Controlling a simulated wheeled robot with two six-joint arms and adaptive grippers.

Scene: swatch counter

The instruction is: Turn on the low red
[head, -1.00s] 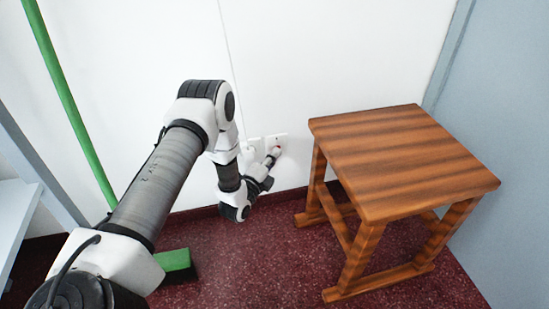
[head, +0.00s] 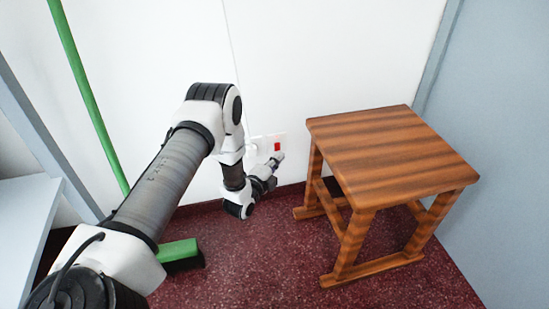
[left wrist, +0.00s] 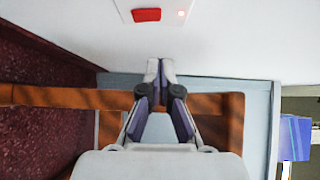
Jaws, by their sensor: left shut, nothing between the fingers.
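The red switch (head: 277,146) sits low on the white wall, on a white plate just left of the wooden stool. My right gripper is not in view.
The striped wooden stool (head: 390,150) stands close right of the switch. A broom with a green handle (head: 88,95) leans on the wall at left, its green head (head: 178,250) on the dark red floor. A pale shelf (head: 25,215) is at far left.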

